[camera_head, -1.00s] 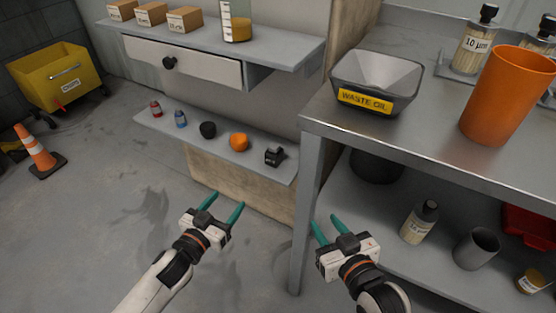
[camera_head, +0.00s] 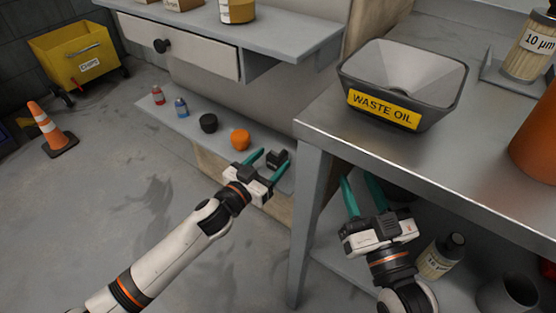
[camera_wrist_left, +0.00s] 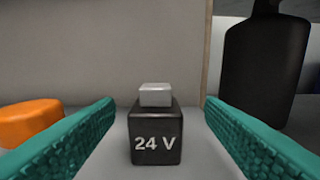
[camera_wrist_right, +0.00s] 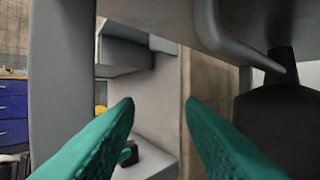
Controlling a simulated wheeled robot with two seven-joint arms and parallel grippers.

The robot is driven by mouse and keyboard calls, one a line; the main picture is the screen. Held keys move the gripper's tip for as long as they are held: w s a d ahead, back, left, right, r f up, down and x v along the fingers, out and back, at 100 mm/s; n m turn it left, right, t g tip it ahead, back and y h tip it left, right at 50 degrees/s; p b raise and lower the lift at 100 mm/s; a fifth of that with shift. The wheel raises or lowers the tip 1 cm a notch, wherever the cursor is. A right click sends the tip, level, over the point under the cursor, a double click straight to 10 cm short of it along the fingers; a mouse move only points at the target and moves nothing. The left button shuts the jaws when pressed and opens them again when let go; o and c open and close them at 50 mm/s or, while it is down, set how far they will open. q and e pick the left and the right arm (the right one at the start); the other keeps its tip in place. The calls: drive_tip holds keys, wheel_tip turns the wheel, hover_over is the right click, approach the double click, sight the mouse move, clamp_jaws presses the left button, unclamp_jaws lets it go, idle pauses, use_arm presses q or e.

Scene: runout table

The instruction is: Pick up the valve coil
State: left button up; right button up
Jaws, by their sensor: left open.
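The valve coil (camera_head: 278,158) is a small black block on the right end of the low shelf. In the left wrist view the coil (camera_wrist_left: 155,136) shows "24 V" on its face and a grey top piece. My left gripper (camera_head: 268,161) is open, its teal fingers pointing at the coil. In the left wrist view the coil stands centred between and beyond the two fingers, apart from both. My right gripper (camera_head: 360,190) is open and empty beside the metal table's front edge.
An orange knob (camera_head: 240,139) sits left of the coil, then a black one (camera_head: 208,123), a blue item (camera_head: 181,108) and a red item (camera_head: 158,95). The metal table (camera_head: 330,135) with the waste oil funnel (camera_head: 400,85) stands at the right. A drawer (camera_head: 185,45) hangs above the shelf.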

sight(282, 148)
use_arm(q)
drive_tip(key=shift+w+d, duration=0.35)
drive_tip(key=shift+w, duration=0.15)
drive_tip(key=b+x, duration=0.2)
drive_tip(key=x, duration=0.2)
drive_tip(key=shift+w+a, duration=0.1)
drive_tip(key=shift+w, duration=0.3)
drive_tip(key=c, duration=1.1)
drive_tip(key=shift+c, duration=0.5)
use_arm(e)
drive_tip(key=s+r+t+y, duration=0.2)
drive_tip(key=s+r+t, duration=0.2)
drive_tip(key=r+t, duration=0.2)
drive_tip(key=shift+r, duration=0.6)
use_arm(q)
drive_tip(key=shift+r, duration=0.1)
